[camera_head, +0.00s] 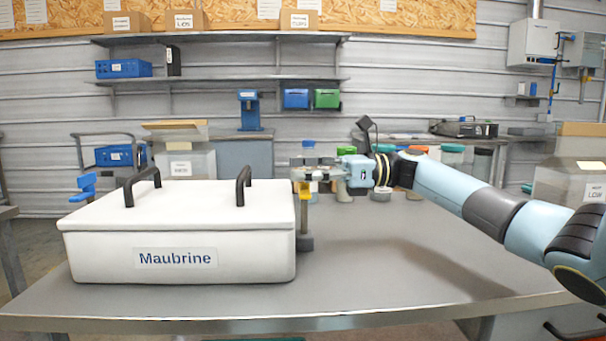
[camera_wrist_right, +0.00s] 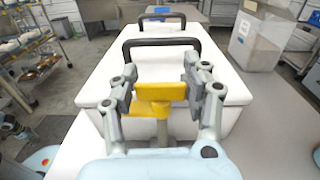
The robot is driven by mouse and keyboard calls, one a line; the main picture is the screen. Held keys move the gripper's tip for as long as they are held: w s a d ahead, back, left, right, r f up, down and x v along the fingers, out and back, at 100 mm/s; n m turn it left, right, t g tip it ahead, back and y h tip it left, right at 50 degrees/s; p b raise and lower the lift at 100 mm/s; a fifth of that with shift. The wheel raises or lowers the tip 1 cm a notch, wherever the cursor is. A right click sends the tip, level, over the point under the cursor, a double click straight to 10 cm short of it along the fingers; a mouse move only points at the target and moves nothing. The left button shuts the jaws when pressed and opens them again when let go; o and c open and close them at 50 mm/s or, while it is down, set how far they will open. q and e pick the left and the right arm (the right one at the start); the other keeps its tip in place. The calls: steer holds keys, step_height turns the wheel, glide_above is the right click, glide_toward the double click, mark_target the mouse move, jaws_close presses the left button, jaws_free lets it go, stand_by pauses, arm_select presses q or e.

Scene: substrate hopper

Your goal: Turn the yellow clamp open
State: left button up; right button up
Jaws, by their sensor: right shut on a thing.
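The yellow clamp (camera_head: 304,188) stands at the right end of a white lidded hopper labelled Maubrine (camera_head: 180,238). In the wrist view the clamp (camera_wrist_right: 160,92) sits between the fingers, its yellow bar across the near edge of the lid. My right gripper (camera_head: 305,175) comes in from the right and is shut on the clamp; it also shows in the wrist view (camera_wrist_right: 158,90). A blue clamp (camera_head: 84,187) is at the hopper's left end. My left gripper is not in view.
Two black handles (camera_head: 243,186) rise from the white lid. The hopper stands on a grey table (camera_head: 400,270), clear at the front right. Several bottles and jars (camera_head: 452,155) stand behind my right arm. Shelves (camera_head: 225,81) line the back wall.

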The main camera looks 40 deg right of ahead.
steer(key=shift+f, duration=0.1)
steer(key=o, duration=1.1)
steer(key=shift+d, duration=0.15)
steer(key=shift+c, duration=0.2)
steer(key=shift+o, duration=0.7)
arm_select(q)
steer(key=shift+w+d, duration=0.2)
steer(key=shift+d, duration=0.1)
arm_select(e)
steer(key=v, duration=1.2)
